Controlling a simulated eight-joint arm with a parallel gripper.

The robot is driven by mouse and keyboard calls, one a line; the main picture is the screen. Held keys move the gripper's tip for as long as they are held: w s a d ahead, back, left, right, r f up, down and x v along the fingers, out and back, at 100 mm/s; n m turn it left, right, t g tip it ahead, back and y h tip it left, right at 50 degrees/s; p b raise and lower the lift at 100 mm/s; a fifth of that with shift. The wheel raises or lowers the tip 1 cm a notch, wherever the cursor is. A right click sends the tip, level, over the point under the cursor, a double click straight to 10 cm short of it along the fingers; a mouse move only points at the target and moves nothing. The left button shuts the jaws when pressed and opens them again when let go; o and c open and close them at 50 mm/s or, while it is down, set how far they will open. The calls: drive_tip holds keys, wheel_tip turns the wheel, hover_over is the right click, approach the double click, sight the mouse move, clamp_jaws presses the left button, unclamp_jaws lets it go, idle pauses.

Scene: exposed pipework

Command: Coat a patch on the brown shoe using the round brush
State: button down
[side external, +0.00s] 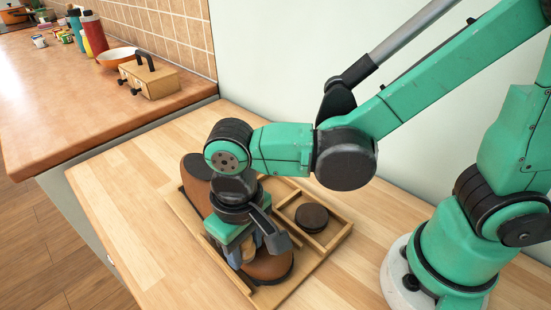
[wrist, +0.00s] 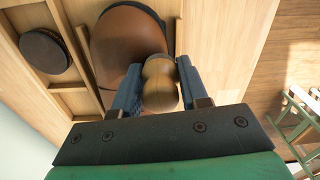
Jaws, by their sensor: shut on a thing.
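The brown shoe (side external: 268,266) lies in a wooden tray (side external: 328,246); my wrist and gripper cover its middle. In the wrist view, its smooth brown leather (wrist: 122,42) with a dark edge fills the top centre. My gripper (wrist: 158,68) is shut on the turned wooden handle of the round brush (wrist: 160,88), which sits between the two blue fingers. The gripper points down over the shoe in the side view (side external: 243,256). The brush's bristles are hidden, so I cannot tell whether they touch the leather. A round dark tin (side external: 312,217) sits in a tray compartment; it also shows in the wrist view (wrist: 45,50).
Low wooden dividers (side external: 290,203) separate the tin's compartment from the shoe. The pale wooden table (side external: 120,215) is clear left of the tray. A counter (side external: 70,110) at the back left holds a wooden box (side external: 150,80), an orange bowl (side external: 115,57) and bottles (side external: 93,32).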

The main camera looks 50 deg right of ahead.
drive_tip(key=shift+d+r, duration=0.1)
drive_tip(key=shift+r, duration=3.9)
drive_tip(key=w+d+r+m, duration=0.3)
drive_tip(key=w+d+m, duration=0.1)
drive_tip(key=w+d, duration=0.1)
wheel_tip(320, 180, up, 4)
drive_tip(key=m, duration=0.6)
hover_over(273, 192)
wheel_tip(273, 192, down, 20)
drive_tip(key=shift+r, duration=0.15)
drive_tip(key=c, duration=0.7)
unclamp_jaws()
